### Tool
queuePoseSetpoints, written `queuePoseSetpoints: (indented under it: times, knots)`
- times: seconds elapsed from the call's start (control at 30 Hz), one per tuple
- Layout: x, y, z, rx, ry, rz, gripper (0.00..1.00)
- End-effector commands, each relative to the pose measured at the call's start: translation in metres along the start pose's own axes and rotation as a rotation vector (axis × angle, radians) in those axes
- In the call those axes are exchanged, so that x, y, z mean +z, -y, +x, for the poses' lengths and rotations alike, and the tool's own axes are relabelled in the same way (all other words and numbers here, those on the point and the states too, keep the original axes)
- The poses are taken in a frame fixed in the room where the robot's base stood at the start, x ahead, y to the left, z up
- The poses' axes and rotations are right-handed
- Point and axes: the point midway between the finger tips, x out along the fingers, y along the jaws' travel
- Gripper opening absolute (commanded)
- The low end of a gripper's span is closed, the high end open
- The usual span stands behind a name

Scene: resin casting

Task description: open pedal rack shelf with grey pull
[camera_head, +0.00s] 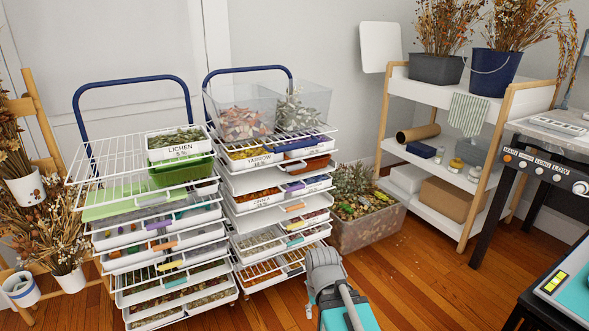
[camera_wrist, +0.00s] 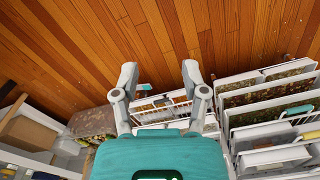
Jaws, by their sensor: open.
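Two white wire racks hold several stacked shelves of trays with coloured pulls: the left rack (camera_head: 90,180) and the right rack (camera_head: 228,183). In the wrist view, rack shelves (camera_wrist: 232,138) fill the right side, with a teal pull (camera_wrist: 300,110) on one. My gripper (camera_wrist: 160,74) is open and empty; bare floor and a wire shelf show between and beyond its fingers. My arm shows low in the head view, where I cannot make out the fingers.
A planter box (camera_head: 365,228) of dried plants stands right of the right rack. A shelf cart (camera_head: 438,165) and a worktable (camera_head: 545,140) stand farther right. Dried flowers (camera_head: 50,230) stand at far left. The wooden floor (camera_head: 420,285) is clear in front of the cart.

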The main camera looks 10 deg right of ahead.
Motion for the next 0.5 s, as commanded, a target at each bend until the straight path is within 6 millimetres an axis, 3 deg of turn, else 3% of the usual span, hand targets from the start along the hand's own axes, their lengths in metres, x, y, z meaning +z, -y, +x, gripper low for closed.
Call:
queuePoseSetpoints:
  times: [0.27,0.37,0.5]
  knots:
    - [-0.012,0.002,-0.004,-0.037,-0.016,0.015,0.64]
    - [-0.028,-0.007,-0.009,-0.092,-0.038,0.033,0.64]
    - [-0.064,-0.001,-0.022,-0.216,-0.091,0.087,0.64]
